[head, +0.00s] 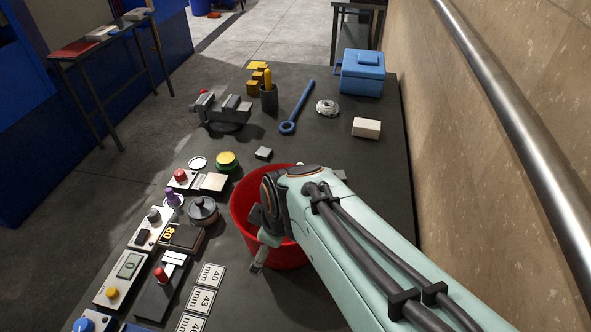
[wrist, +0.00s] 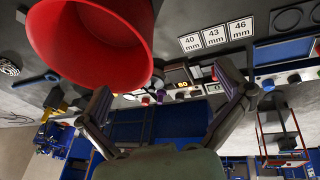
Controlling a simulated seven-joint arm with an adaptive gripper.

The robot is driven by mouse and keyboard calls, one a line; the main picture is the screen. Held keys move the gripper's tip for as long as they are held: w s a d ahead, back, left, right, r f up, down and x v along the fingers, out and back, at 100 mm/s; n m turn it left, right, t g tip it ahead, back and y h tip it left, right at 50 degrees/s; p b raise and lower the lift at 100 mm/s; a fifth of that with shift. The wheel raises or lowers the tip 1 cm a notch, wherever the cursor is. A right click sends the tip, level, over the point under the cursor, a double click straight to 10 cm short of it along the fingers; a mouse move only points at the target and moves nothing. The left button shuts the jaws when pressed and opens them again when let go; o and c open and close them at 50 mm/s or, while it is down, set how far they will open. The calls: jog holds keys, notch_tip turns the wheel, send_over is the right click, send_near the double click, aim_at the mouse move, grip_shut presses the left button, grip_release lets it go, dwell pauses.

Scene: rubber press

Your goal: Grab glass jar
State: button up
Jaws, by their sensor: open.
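I cannot tell for sure which thing is the glass jar. A squat green jar with a yellow lid (head: 227,163) stands upright on the dark table, beyond the red bucket. A grey round lidded pot (head: 203,211) stands left of the bucket. My gripper (head: 257,262) is by the near left side of the red bucket, apart from both, and my arm hides part of it. In the wrist view my gripper (wrist: 162,82) is open, its two fingers wide apart with nothing held between them. I cannot make out the jar clearly in that view.
The red bucket (head: 243,215) is close to my gripper and fills the upper left of the wrist view (wrist: 85,45). Control panels (head: 128,265) and number plates (head: 203,300) line the left side.

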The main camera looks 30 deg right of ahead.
jog(key=d+f+m, duration=0.2)
jog(key=d+f, duration=0.2)
jog(key=d, duration=0.5)
jog(key=s+d+f+m, duration=0.1)
jog(key=s+d+f, duration=0.1)
jog(key=d, duration=0.1)
jog(key=s+d+f+m+g, duration=0.1)
jog(key=s+d+f+m, duration=0.1)
jog(key=s+f, duration=0.1)
jog(key=s+d+f+m+g, duration=0.1)
jog(key=s+d+f, duration=0.1)
jog(key=d, duration=0.1)
jog(key=shift+s+d+f+m, duration=0.35)
jog(key=shift+s+f+m, duration=0.05)
jog(key=f, duration=0.6)
jog(key=shift+w+f, duration=0.15)
jog(key=shift+w, duration=0.2)
jog(key=c, duration=1.3)
